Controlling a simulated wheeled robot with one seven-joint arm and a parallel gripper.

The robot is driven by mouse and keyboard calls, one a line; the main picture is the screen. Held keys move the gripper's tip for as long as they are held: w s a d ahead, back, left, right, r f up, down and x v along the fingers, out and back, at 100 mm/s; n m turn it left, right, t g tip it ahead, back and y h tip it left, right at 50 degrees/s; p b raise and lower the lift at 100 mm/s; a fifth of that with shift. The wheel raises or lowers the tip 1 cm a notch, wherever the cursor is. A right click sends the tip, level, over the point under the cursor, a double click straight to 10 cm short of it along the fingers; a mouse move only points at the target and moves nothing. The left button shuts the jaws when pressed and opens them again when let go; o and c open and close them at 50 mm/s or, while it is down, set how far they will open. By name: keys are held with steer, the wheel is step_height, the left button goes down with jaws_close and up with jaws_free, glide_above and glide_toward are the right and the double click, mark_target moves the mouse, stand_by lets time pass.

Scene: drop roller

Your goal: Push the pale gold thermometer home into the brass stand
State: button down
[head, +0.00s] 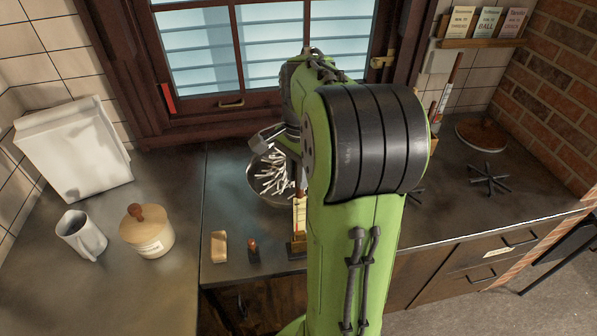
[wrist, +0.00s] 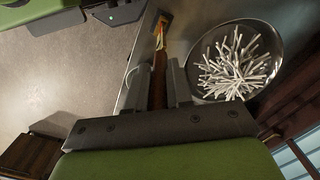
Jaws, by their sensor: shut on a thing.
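The thermometer has a brown handle and a pale gold lower body (head: 299,214). It stands upright, partly behind my arm in the head view. My gripper (wrist: 157,88) is shut on the brown handle, which shows between its two fingers in the wrist view, with the thermometer (wrist: 158,62) pointing away from me. The stand (head: 297,248) is a small dark brownish base at the thermometer's lower end. In the wrist view the stand (wrist: 166,17) is small at the far end of the thermometer. I cannot tell how deep the thermometer sits in it.
A metal bowl of white sticks (wrist: 236,64) is close beside my gripper. A wooden block (head: 219,246) and a small knobbed piece (head: 253,251) stand left of the stand. A lidded jar (head: 147,235) and a metal jug (head: 82,236) are farther left. The window (head: 205,60) is behind.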

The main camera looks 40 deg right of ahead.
steer(key=c, duration=0.9)
jaws_free()
steer(key=shift+c, duration=0.2)
step_height(320, 180, up, 16)
steer(key=p, duration=0.3)
steer(key=shift+d+p, duration=0.35)
steer(key=shift+p, duration=0.05)
steer(key=shift+f, duration=0.15)
